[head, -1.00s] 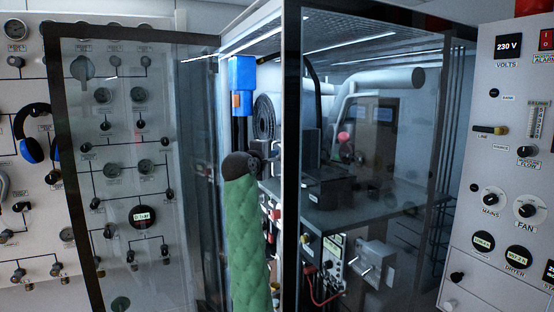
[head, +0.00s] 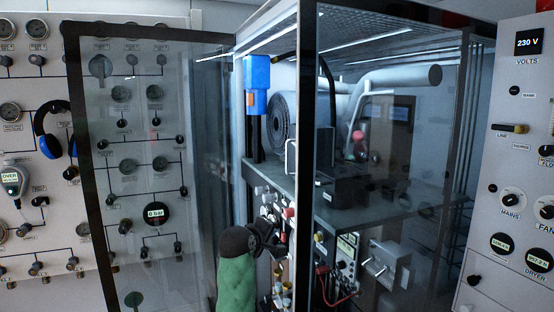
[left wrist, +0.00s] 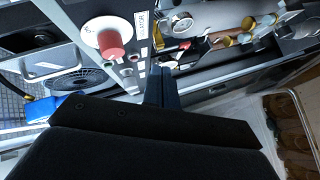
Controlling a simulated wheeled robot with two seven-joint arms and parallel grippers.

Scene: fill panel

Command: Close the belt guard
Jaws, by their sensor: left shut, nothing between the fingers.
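A tall cabinet stands in the middle of the head view. Its dark-framed clear door (head: 150,160) stands swung open to the left, in front of the gauge wall. No part is plainly marked as the belt guard, and I cannot single it out for certain. A black ribbed round part (head: 281,122) sits inside, behind the opening. My left gripper (head: 276,246), on a green-sleeved arm, is at the cabinet opening, below that part. In the left wrist view its fingers (left wrist: 161,88) are together and empty, close to a panel with a red knob (left wrist: 110,43). My right gripper is not in view.
A blue box (head: 256,84) hangs in the opening. A fixed glass pane (head: 385,225) covers the cabinet's right side. A control panel (head: 510,165) stands at the far right. Brass fittings (left wrist: 235,38) lie beyond my fingers in the left wrist view.

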